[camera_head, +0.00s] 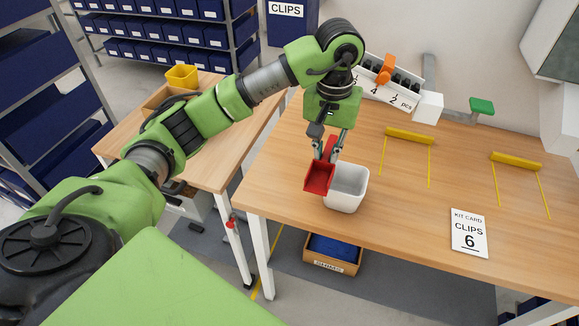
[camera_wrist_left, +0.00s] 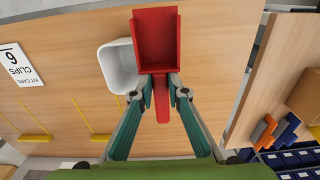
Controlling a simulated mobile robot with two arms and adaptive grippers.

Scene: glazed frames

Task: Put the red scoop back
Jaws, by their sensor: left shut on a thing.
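The red scoop (camera_head: 319,178) is held by its handle in my left gripper (camera_head: 330,147), over the table's front left part. In the left wrist view the scoop (camera_wrist_left: 156,40) shows an empty tray, and its handle sits between the two fingers of my left gripper (camera_wrist_left: 161,88). A white bin (camera_head: 346,188) stands on the table right beside the scoop, and the scoop overlaps its left edge in the head view. The same bin (camera_wrist_left: 118,66) is left of the scoop in the left wrist view. I cannot tell whether scoop and bin touch. My right gripper is not in view.
A card reading "CLIPS 6" (camera_head: 469,233) lies on the right of the wooden table (camera_head: 400,205). Yellow bars with lines (camera_head: 410,136) mark places at the back. A white numbered rack (camera_head: 390,92) stands behind my left gripper. A yellow bin (camera_head: 181,77) is on the side table.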

